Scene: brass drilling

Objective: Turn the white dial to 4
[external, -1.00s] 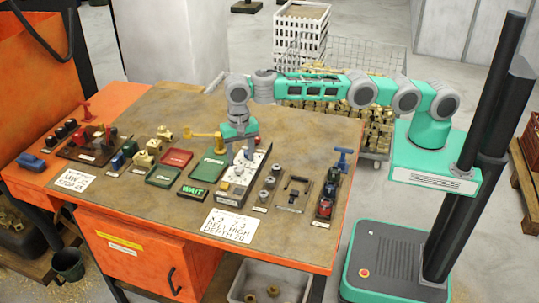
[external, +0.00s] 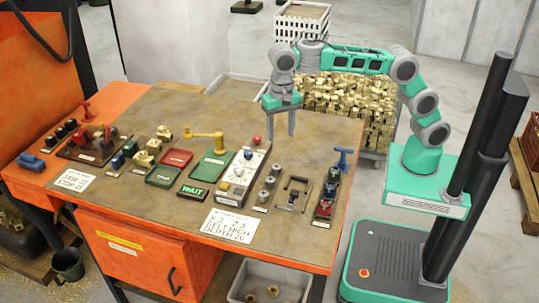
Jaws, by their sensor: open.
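A pale control panel (external: 252,163) lies on the workbench, with a column of small knobs on it. A red knob (external: 257,140) is at its far end. Which one is the white dial, and any numbers or pointer, are too small to tell. My gripper (external: 281,136) is open and empty, pointing down above the bench, right of the panel's far end and apart from the knobs.
Grey knobs (external: 269,182), a bracket plate (external: 293,194) and a blue T-handle (external: 343,158) stand right of the panel. A card (external: 229,227) lies in front. The bench's back is clear.

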